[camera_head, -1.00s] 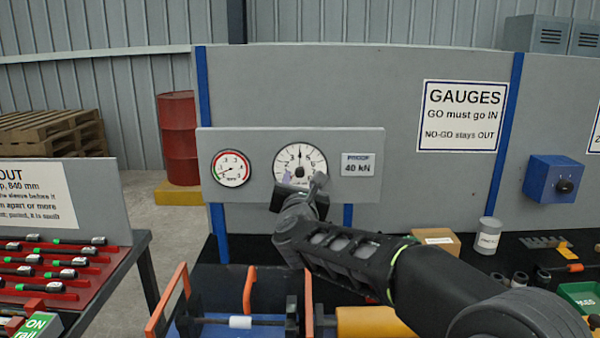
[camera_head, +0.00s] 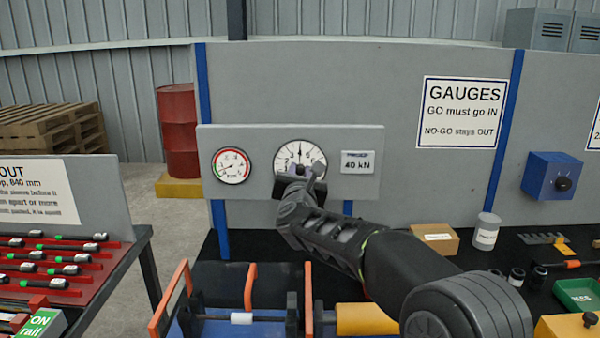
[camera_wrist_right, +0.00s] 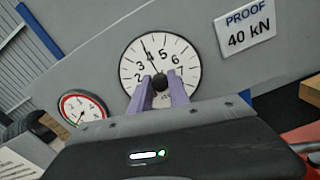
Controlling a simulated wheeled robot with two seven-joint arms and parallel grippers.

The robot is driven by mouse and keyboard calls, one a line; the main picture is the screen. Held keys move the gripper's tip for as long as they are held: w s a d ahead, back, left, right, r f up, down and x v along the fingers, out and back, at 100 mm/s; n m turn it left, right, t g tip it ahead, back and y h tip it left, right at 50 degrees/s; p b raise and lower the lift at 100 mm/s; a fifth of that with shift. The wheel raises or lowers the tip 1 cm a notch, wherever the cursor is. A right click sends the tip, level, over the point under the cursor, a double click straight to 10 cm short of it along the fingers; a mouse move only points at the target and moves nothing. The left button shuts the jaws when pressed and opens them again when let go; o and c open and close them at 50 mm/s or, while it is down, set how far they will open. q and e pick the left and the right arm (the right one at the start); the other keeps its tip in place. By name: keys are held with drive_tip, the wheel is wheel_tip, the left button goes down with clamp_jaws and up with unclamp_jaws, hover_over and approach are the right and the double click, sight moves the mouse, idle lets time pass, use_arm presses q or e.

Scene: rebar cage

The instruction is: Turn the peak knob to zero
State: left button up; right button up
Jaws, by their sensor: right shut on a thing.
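The large white gauge (camera_head: 299,153) is on the grey panel, with numbers around its face. It also shows in the right wrist view (camera_wrist_right: 183,57). Its dark needle (camera_wrist_right: 148,52) points near the 4 there and straight up in the head view. The black peak knob (camera_wrist_right: 160,83) is at the dial's centre. My right gripper (camera_wrist_right: 162,84) has its two purple fingers on either side of the knob and is shut on it. It also shows in the head view (camera_head: 300,171), covering the dial's lower part. My left gripper is not in view.
A white can (camera_head: 486,232) stands on the bench.

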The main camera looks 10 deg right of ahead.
clamp_jaws()
